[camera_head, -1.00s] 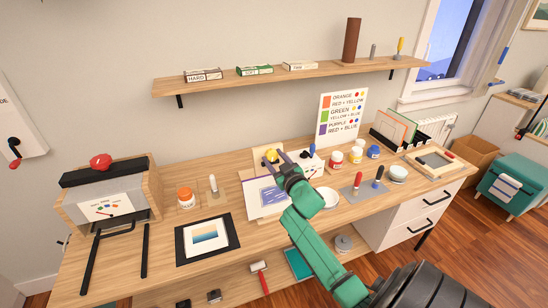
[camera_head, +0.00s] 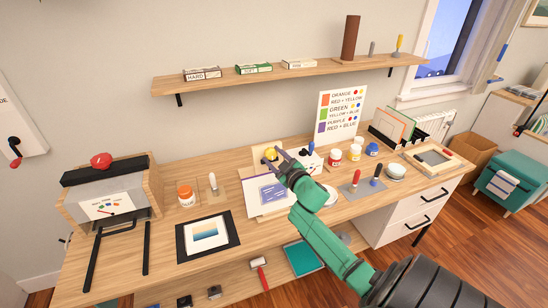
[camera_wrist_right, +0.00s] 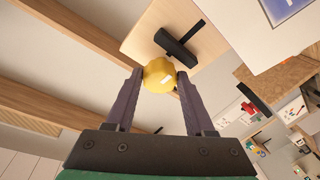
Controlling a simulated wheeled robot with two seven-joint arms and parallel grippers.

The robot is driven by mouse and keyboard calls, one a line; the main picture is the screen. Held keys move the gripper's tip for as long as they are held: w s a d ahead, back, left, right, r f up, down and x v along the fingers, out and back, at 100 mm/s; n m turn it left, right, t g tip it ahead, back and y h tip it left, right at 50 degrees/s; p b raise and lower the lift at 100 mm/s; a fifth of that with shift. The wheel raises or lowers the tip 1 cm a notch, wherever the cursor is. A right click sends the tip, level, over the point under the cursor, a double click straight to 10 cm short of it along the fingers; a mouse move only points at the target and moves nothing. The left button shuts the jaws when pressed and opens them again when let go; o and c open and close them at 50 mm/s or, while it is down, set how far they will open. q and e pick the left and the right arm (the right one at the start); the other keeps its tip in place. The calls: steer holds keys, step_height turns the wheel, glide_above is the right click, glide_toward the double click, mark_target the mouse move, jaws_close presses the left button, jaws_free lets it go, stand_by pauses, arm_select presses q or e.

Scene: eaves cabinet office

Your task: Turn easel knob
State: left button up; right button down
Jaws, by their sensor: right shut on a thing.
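The easel knob (camera_wrist_right: 159,74) is a round yellow knob on the wooden easel (camera_wrist_right: 205,35). In the right wrist view my right gripper (camera_wrist_right: 160,82) is shut on it, one dark finger on each side. In the head view the knob (camera_head: 270,154) shows at the tips of my right gripper (camera_head: 275,159), above the desk. The easel stands on the desk with a white sheet (camera_head: 266,192) in front, partly hidden by my green right arm. My left gripper is not in view.
Paint jars (camera_head: 335,158) and a red-handled tool (camera_head: 357,177) stand right of the arm. A wall shelf (camera_head: 290,72) runs above. A colour chart (camera_head: 341,115) stands at the back.

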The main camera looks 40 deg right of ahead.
steer(key=shift+c, duration=1.3)
jaws_free()
steer(key=shift+s+a+f, duration=0.1)
steer(key=shift+s+a, duration=0.05)
steer(key=shift+s, duration=0.35)
steer(key=s+a+b, duration=0.2)
steer(key=s, duration=1.1)
steer(key=shift+s+a+r+b, duration=0.15)
steer(key=shift+a+r+b, duration=0.05)
steer(key=shift+r+b, duration=0.2)
